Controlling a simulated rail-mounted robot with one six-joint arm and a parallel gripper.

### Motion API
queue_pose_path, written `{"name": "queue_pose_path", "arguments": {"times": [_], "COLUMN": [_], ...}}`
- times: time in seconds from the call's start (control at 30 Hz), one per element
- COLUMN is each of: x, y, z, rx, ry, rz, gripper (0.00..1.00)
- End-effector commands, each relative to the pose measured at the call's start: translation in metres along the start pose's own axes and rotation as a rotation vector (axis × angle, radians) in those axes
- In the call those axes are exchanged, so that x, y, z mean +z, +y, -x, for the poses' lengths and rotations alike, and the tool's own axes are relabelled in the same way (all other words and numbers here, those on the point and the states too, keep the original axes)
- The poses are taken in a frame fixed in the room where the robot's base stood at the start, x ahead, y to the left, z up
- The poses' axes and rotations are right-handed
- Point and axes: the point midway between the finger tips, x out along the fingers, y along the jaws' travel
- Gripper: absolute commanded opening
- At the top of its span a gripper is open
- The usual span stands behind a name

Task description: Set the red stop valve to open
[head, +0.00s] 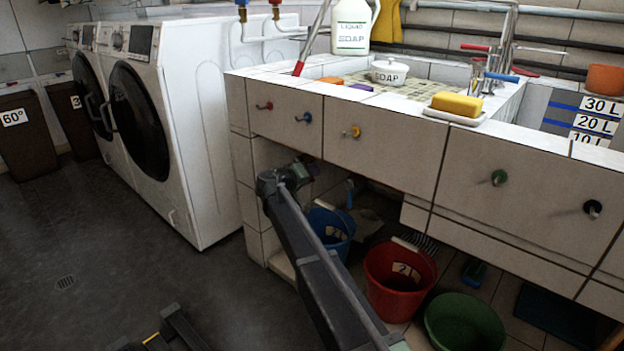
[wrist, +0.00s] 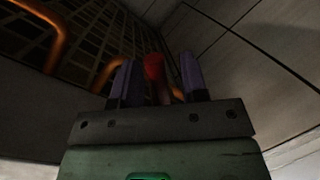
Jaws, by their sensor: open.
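The red stop valve (wrist: 153,66) shows in the wrist view as a small red handle by a copper pipe (wrist: 110,68) under the sink. My gripper (wrist: 157,76) is open, with one purple-grey finger on each side of the handle in that view. The handle appears between the fingers, and I see no clear contact. How deep it sits between them I cannot tell. In the head view my gripper (head: 308,166) reaches into the dark space under the tiled sink front (head: 390,150). Its fingertips and the valve cannot be made out there.
A blue bucket (head: 331,228), a red bucket (head: 398,282) and a green basin (head: 464,322) stand under the sink. Washing machines (head: 205,130) are on the left. Colored hooks stick out of the sink front. Another copper pipe (wrist: 52,34) runs at upper left in the wrist view.

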Motion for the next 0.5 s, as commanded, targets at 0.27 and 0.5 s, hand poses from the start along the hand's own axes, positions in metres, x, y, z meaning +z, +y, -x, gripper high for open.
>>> {"name": "queue_pose_path", "arguments": {"times": [0.27, 0.5], "x": [0.0, 0.0], "y": [0.0003, 0.0003], "z": [-0.0134, -0.0131], "rx": [0.0, 0.0], "ry": [0.0, 0.0], "rz": [0.0, 0.0], "gripper": [0.4, 0.17]}}
